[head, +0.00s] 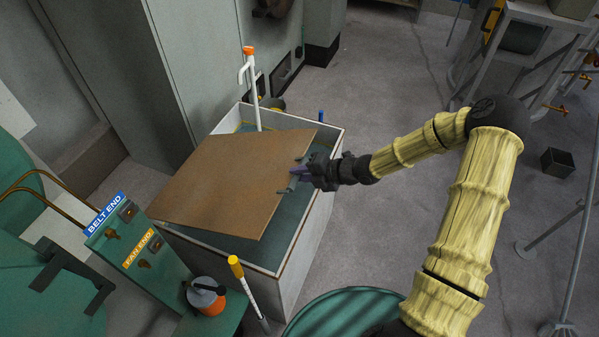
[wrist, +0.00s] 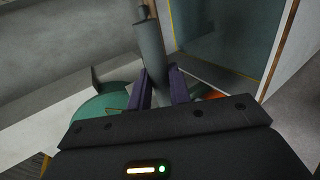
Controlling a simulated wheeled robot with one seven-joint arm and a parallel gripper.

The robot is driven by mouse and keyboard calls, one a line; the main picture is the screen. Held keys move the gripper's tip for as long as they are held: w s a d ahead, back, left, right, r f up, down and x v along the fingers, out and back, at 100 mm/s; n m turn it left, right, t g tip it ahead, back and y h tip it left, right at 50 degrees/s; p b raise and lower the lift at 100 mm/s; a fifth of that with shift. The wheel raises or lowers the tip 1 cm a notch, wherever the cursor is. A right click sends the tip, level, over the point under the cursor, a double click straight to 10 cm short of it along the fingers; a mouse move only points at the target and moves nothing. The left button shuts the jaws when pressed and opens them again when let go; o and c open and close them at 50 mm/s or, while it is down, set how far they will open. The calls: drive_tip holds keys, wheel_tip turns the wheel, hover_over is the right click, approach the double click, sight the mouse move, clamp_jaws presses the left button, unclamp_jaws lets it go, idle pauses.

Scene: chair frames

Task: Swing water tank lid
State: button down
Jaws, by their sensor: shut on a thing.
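The water tank (head: 318,215) is a white open-topped box in the middle of the head view, with dark water showing beside the lid. Its brown lid (head: 235,178) lies across the top, turned out of line with the walls. My gripper (head: 296,174) is at the lid's right edge. In the wrist view, its purple fingers (wrist: 162,88) are shut on a grey bar, the lid handle (wrist: 150,45). The lid surface is hard to make out in the wrist view.
A white pipe with an orange cap (head: 251,85) rises at the tank's far corner. A yellow-capped post (head: 238,268) and a green control box (head: 130,242) stand near the front left. A green round top (head: 340,312) is in front.

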drive_tip(key=s+d+f+b, duration=0.1)
drive_tip(key=d+f+b, duration=0.2)
drive_tip(key=f+b, duration=0.5)
drive_tip(key=shift+s+d+f+b, duration=0.15)
drive_tip(key=shift+d+f+b, duration=0.2)
drive_tip(key=shift+f, duration=1.4)
drive_tip(key=f+b, duration=0.6)
drive_tip(key=f, duration=0.1)
drive_tip(key=d+f+b, duration=0.1)
drive_tip(key=f+b, duration=0.2)
drive_tip(key=shift+s+f+b, duration=0.2)
drive_tip(key=shift+f+b, duration=0.15)
drive_tip(key=c, duration=1.2)
unclamp_jaws()
drive_tip(key=shift+r, duration=0.3)
drive_tip(key=p+v, duration=0.1)
drive_tip(key=v, duration=1.6)
drive_tip(key=shift+d+p, duration=0.15)
drive_tip(key=shift+p, duration=0.15)
drive_tip(key=shift+w+r, duration=0.1)
drive_tip(key=shift+w, duration=0.05)
